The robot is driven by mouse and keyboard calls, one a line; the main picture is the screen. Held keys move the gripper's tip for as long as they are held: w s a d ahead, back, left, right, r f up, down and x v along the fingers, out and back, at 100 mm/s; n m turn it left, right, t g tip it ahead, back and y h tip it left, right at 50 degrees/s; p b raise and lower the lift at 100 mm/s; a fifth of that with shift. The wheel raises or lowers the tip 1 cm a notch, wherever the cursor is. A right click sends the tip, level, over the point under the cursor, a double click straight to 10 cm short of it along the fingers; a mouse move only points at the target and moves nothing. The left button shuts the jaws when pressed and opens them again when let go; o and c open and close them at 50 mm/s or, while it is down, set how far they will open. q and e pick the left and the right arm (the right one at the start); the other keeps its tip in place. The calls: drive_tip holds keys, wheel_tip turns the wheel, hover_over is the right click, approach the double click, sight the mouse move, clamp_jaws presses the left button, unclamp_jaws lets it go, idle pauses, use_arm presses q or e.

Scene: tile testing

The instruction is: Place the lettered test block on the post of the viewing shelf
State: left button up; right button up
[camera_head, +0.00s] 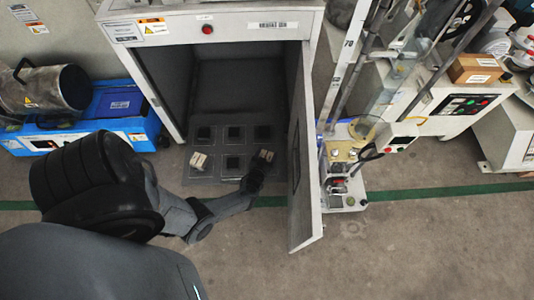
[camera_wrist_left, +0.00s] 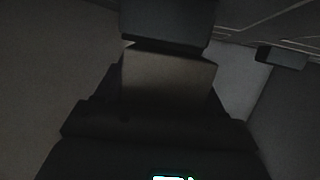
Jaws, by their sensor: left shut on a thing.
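My left gripper (camera_head: 256,172) reaches into the open cabinet, over the front right of the viewing shelf (camera_head: 215,172). It is shut on a small light-brown block (camera_head: 266,155), which sticks out just beyond the fingertips. The left wrist view shows the block as a dim brownish face (camera_wrist_left: 165,85) between the dark fingers. No lettering can be read on it. A second small pale block (camera_head: 198,161) sits at the shelf's front left. Dark squares (camera_head: 235,135) mark the other places on the shelf. Whether the held block touches the shelf cannot be told. My right gripper is not in view.
The grey cabinet (camera_head: 215,28) has its door (camera_head: 303,160) swung open just right of my left gripper. A blue case (camera_head: 110,105) with a metal canister (camera_head: 45,88) stands to the left. A lab stand (camera_head: 345,190) is right of the door. The floor in front is clear.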

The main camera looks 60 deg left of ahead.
use_arm(q)
drive_tip(key=shift+f, duration=0.1)
drive_tip(key=o, duration=1)
drive_tip(key=shift+d+f, duration=0.1)
drive_tip(key=o, duration=0.3)
drive_tip(key=shift+o, duration=0.2)
drive_tip(key=shift+s+d+r+p, duration=0.2)
drive_tip(key=shift+r+p, duration=0.1)
drive_tip(key=shift+r, duration=0.1)
drive_tip(key=p+v, duration=0.5)
drive_tip(key=v, duration=0.4)
drive_tip(key=shift+s+d+r, duration=0.1)
drive_tip(key=shift+s+d, duration=0.1)
drive_tip(key=shift+s, duration=0.1)
drive_tip(key=shift+p+v, duration=0.3)
drive_tip(key=shift+v, duration=0.45)
